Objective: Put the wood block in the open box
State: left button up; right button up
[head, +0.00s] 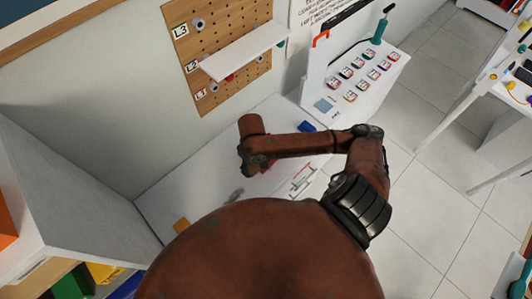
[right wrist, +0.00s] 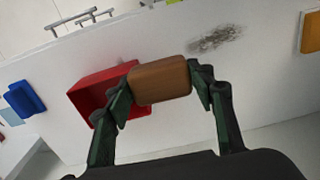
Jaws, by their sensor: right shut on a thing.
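The wood block (right wrist: 160,80) is a brown, round-edged block in the right wrist view. My right gripper (right wrist: 163,86) is shut on it, with one dark green finger at each side. The open red box (right wrist: 92,92) lies on the white surface beyond the block, to its left in that view. The block and left finger cover part of the box's right side, and the block appears in front of it, not inside. In the head view, my arm hides the block and most of the box; a bit of red (head: 264,166) shows beside the arm's end. My left gripper is out of view.
On the white top (head: 190,188) lie a blue object (right wrist: 26,98), a grey smudge (right wrist: 216,39) and a yellow-orange piece (head: 182,225). A pegboard with a white shelf (head: 243,50) stands behind. A white rack (head: 352,75) with several round labelled items is at the back right.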

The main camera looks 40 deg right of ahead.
jog(key=shift+s+d+f+p, duration=0.45)
jog(key=shift+s+d, duration=0.3)
jog(key=w+d+f, duration=0.2)
jog(key=d+f, duration=0.1)
jog(key=w+d+f, duration=0.6)
jog(key=shift+w+d, duration=0.15)
jog(key=shift+d, duration=0.25)
jog(key=shift+w+d+f, duration=0.2)
jog(key=shift+d+f, duration=0.05)
jog(key=shift+f, duration=0.15)
notch_tip(320, 180, down, 3)
jog(key=shift+w+d+f, duration=0.1)
jog(key=shift+f, duration=0.05)
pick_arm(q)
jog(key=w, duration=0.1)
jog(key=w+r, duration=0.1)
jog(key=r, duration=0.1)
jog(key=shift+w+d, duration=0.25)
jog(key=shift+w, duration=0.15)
pick_arm(e)
jog(key=o, duration=0.7)
jog(key=shift+f, duration=0.1)
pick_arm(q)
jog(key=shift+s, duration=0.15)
pick_arm(e)
jog(key=o, duration=0.4)
